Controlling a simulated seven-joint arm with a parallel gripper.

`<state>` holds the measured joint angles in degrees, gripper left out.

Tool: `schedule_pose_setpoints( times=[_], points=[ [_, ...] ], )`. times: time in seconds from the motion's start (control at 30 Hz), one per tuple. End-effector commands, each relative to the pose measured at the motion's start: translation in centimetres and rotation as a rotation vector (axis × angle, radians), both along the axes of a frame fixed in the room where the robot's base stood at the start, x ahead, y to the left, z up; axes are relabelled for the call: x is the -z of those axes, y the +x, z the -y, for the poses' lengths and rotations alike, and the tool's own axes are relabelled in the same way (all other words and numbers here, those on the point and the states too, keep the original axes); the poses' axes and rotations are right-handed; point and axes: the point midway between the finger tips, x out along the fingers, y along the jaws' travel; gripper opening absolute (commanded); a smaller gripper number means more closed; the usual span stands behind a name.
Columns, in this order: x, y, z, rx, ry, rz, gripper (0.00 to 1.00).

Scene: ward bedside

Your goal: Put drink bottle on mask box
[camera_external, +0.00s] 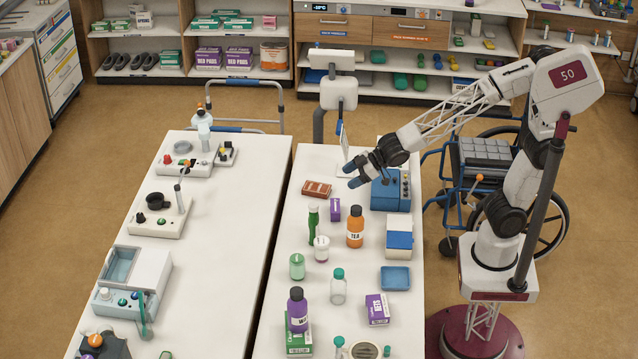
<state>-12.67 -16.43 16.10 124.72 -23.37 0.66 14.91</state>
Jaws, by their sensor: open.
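An orange bottle (355,227) with a dark cap and a label reading TEA stands upright on the right table; it looks like the drink bottle. A blue and white box (399,236) sits to its right, apart from it; it may be the mask box, but I cannot read any name on it. My gripper (351,176) is open and empty, with its dark blue fingertips pointing left. It is in the air over the far part of the table, beyond the orange bottle and beside a blue device (390,191).
A slim green bottle (313,223), a small purple box (335,209) and a white jar (321,249) crowd the orange bottle's left. A blue tray (395,278) is nearer. A purple bottle (297,311) stands on a green box (299,341). A purple carton (377,309) is at front right.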

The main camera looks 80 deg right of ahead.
Motion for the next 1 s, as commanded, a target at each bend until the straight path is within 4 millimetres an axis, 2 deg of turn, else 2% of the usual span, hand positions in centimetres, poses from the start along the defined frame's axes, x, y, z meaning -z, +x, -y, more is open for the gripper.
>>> schedule_pose_setpoints(
  times=[0.03, 0.2, 0.37, 0.5, 0.7, 0.8, 0.9, 1.0],
  points=[
    [-0.2, -1.7, 1.8, 0.039, -0.010, -0.033, 0.70],
    [-0.1, -7.7, 6.7, 0.152, -0.041, -0.173, 0.70],
    [0.6, -14.2, 10.3, 0.240, -0.049, -0.319, 0.70],
    [1.3, -20.2, 12.5, 0.298, -0.043, -0.449, 0.70],
    [2.4, -27.9, 14.0, 0.343, -0.017, -0.618, 0.70],
    [2.9, -30.5, 14.3, 0.352, -0.003, -0.678, 0.70],
    [3.1, -32.0, 14.3, 0.355, 0.005, -0.715, 0.70],
    [3.3, -32.8, 14.3, 0.355, 0.010, -0.732, 0.70]
  ],
)
